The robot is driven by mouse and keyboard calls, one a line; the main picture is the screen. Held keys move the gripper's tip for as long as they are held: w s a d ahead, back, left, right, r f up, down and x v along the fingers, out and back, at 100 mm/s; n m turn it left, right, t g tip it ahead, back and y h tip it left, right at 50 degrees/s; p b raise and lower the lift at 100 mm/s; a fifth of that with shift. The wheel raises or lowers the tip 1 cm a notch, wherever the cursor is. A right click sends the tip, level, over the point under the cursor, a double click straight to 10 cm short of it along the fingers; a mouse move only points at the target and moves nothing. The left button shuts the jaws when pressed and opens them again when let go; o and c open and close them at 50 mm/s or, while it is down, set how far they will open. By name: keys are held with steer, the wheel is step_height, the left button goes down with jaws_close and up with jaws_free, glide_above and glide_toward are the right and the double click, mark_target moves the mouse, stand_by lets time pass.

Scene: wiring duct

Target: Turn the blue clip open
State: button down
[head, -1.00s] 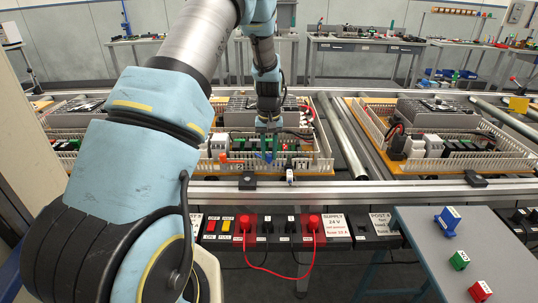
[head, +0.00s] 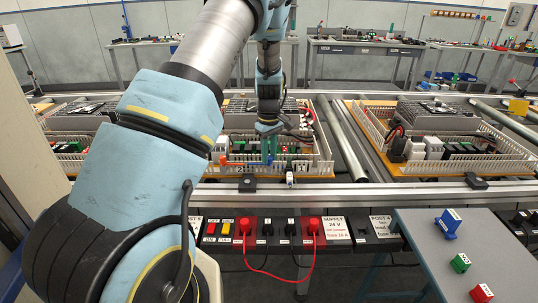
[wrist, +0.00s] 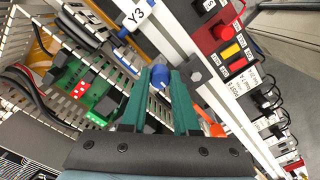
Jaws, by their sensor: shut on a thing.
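The blue clip (wrist: 159,76) shows between the tips of my green fingers in the wrist view, at the duct's edge. My gripper (wrist: 160,82) is shut on it. In the head view my gripper (head: 268,160) points down at the front wall of the middle panel's white slotted duct (head: 310,170). The fingers hide most of the clip there, so its angle cannot be told. An orange clip (wrist: 210,123) lies to the right of my fingers in the wrist view. It also shows left of the gripper in the head view (head: 231,163).
A tag marked Y3 (wrist: 132,17) stands beyond the fingertips. Green terminal blocks (wrist: 95,97) and cables (wrist: 25,85) fill the panel beside my gripper. A red socket box with a cable (head: 280,232) is in front of the rail. Loose coloured blocks (head: 460,262) lie on the right table.

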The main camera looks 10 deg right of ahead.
stand_by(0.3)
steer(key=c, duration=0.7)
jaws_free()
steer(key=shift+o, duration=0.2)
steer(key=shift+r, duration=0.1)
step_height(320, 180, up, 11)
steer(key=b, duration=0.2)
steer(key=shift+a, duration=0.1)
steer(key=s+a+m+t, duration=0.1)
steer(key=s+a+m, duration=0.6)
steer(key=s+a, duration=1.3)
steer(key=shift+s+a+t, duration=0.2)
steer(key=shift+s+t, duration=0.1)
steer(key=shift+s, duration=0.1)
